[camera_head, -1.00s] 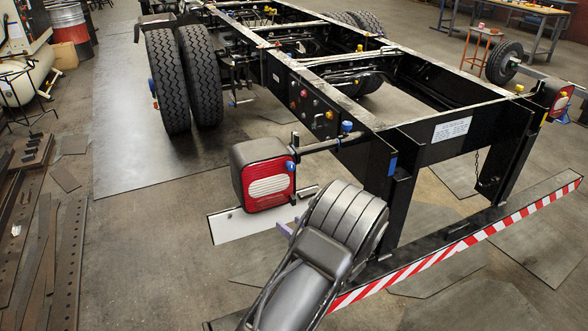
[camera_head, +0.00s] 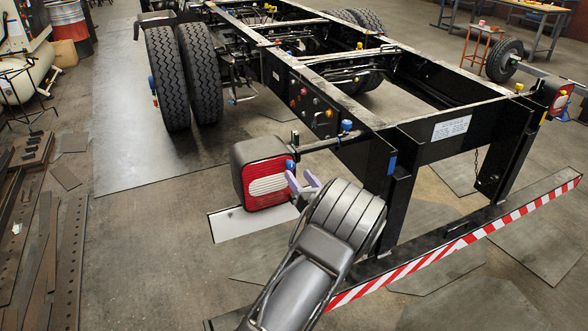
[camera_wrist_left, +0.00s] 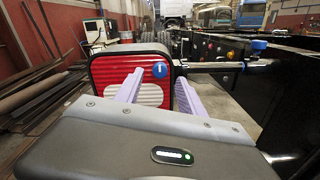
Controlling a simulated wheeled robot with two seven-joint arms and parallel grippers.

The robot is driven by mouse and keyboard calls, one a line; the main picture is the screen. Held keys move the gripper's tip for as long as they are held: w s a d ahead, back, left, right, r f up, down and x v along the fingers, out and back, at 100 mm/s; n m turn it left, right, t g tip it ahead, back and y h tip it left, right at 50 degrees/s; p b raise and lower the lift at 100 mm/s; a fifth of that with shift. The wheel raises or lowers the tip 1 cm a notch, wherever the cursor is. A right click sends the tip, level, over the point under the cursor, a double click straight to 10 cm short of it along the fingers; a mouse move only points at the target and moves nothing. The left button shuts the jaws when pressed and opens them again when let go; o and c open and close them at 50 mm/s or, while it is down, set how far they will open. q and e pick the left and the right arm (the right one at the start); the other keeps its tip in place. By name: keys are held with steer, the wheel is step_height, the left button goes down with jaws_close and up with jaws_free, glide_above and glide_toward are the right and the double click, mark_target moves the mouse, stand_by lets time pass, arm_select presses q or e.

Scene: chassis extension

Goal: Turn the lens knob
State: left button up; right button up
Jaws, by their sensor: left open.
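The lens knob (camera_head: 290,165) is a small blue knob on the right part of the red-and-white tail lamp (camera_head: 251,184) face. In the left wrist view the knob (camera_wrist_left: 160,70) shows between and just above the two lilac fingertips, on the lamp's red upper face (camera_wrist_left: 118,70). My left gripper (camera_head: 302,181) is open and empty, its fingers pointing at the lamp just below and right of the knob. I cannot tell whether a finger touches the knob or lamp. My right gripper is in neither view.
The lamp hangs on a bar from the black truck chassis (camera_head: 440,152); a blue cap (camera_head: 346,126) sits on this bar. A red-and-white striped bumper (camera_head: 470,240) runs along the front right. Steel bars (camera_head: 45,250) lie on the floor at left.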

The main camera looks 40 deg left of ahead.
mark_target(292, 167)
arm_select(q)
steer(key=x, duration=0.4)
steer(key=shift+w+a, duration=0.1)
steer(key=shift+c, duration=0.5)
jaws_close()
